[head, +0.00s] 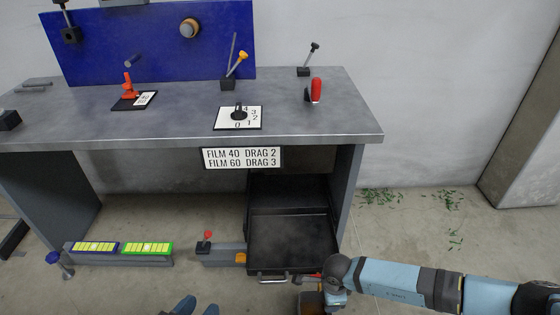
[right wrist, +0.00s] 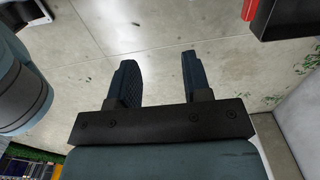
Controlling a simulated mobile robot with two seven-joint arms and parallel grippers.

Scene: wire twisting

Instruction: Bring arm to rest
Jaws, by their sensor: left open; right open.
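My left gripper (head: 198,308) shows only as two bluish fingertips at the bottom edge of the head view, apart and with nothing seen between them. My right arm (head: 400,280) comes in from the right, with its wrist beside the front right corner of the open drawer (head: 290,238). In the right wrist view my right gripper (right wrist: 158,62) is open and empty above the bare floor. The dark drawer corner (right wrist: 285,18) shows at the top right there, apart from the fingers. In the head view the right fingers cannot be made out.
A grey workbench (head: 330,120) carries a red lever (head: 315,90), a dial plate (head: 238,117), and an orange-red lever (head: 128,85). A sign (head: 242,157) hangs at its front edge. A low bar with yellow-green panels (head: 147,248) lies on the left. The floor at right is open, with green scraps (head: 380,197).

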